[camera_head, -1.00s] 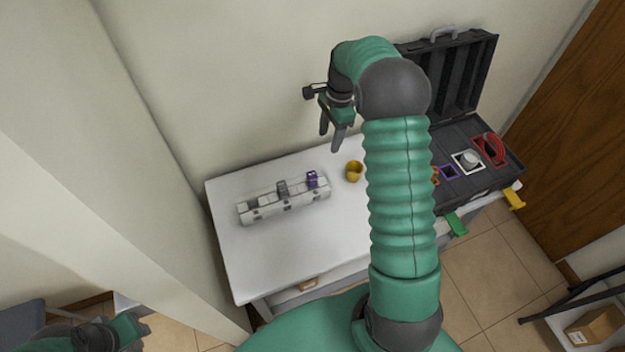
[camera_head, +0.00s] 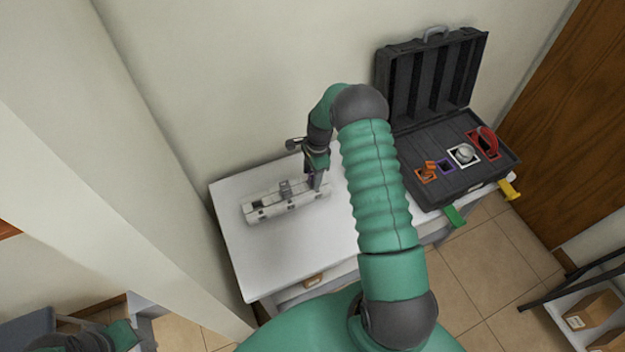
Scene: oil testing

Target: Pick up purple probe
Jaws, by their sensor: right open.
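The purple probe (camera_head: 308,172) stands at the right end of a white rack (camera_head: 285,204) on the white table. Only a small purple part of it shows, as my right gripper (camera_head: 314,180) covers most of it. My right gripper is open and points down at the probe, with its fingers at the probe's sides as far as I can see. Whether they touch it cannot be told. A grey piece (camera_head: 285,188) sits in the rack to the left of the probe. My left gripper (camera_head: 124,335) is low at the left edge, away from the table; its jaws are unclear.
An open black case (camera_head: 440,187) stands at the table's right, holding orange, white and red items and a purple-framed slot (camera_head: 446,166). The white table (camera_head: 280,255) is clear in front of the rack. A wall rises behind it.

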